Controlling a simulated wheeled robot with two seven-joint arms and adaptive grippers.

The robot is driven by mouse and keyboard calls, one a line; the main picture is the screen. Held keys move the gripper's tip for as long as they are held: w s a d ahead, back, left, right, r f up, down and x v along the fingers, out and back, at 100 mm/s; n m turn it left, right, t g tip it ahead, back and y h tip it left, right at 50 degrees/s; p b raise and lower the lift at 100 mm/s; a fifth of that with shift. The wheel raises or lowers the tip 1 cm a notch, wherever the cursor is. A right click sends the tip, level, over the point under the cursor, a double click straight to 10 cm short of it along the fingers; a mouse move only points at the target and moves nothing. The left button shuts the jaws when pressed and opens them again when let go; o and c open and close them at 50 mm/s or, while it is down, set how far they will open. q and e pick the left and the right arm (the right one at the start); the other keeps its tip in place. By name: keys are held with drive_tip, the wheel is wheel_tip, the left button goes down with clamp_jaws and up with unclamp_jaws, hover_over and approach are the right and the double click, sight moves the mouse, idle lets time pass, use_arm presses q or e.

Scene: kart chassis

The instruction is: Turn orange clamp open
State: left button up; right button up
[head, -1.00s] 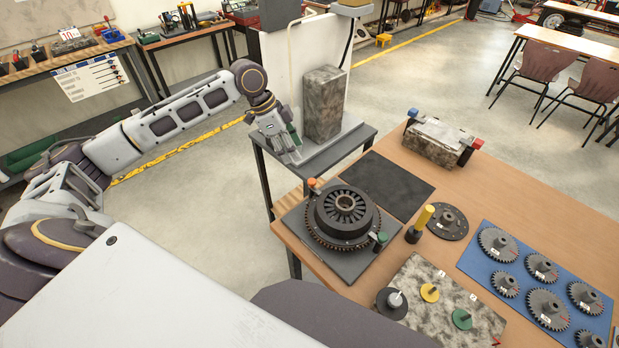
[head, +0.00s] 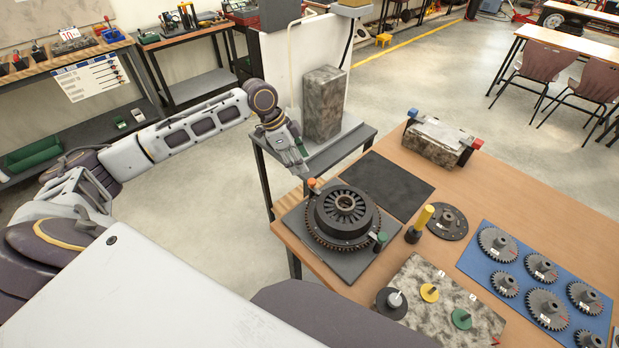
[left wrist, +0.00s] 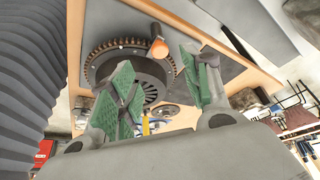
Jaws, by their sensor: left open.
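The orange clamp (head: 312,184) stands at the back-left edge of the round geared assembly (head: 343,218), which sits on a dark square plate (head: 366,262) on the wooden table. My left gripper (head: 303,177) is open and empty, just above and behind the orange clamp. In the left wrist view the clamp's orange knob (left wrist: 159,48) lies ahead, between the two green-padded fingers of the left gripper (left wrist: 165,85) and apart from them. A green clamp (head: 380,239) stands at the assembly's front right. My right gripper is not in view.
A dark mat (head: 390,185) lies bare behind the assembly. A yellow-handled tool (head: 421,222), a round flange (head: 449,223) and a blue mat (head: 478,268) with several gears lie to the right. A grey block (head: 324,104) stands on a side stand behind.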

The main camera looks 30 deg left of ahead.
sight(311, 181)
use_arm(q)
drive_tip(key=x, duration=0.6)
drive_tip(key=shift+d+f, duration=0.2)
drive_tip(key=shift+f, duration=0.2)
drive_tip(key=shift+w+d+f, duration=0.2)
drive_tip(key=shift+f, duration=0.45)
drive_tip(key=shift+d+f, duration=0.1)
drive_tip(key=shift+f, duration=0.25)
drive_tip(key=c, duration=1.1)
drive_tip(key=shift+o, duration=0.2)
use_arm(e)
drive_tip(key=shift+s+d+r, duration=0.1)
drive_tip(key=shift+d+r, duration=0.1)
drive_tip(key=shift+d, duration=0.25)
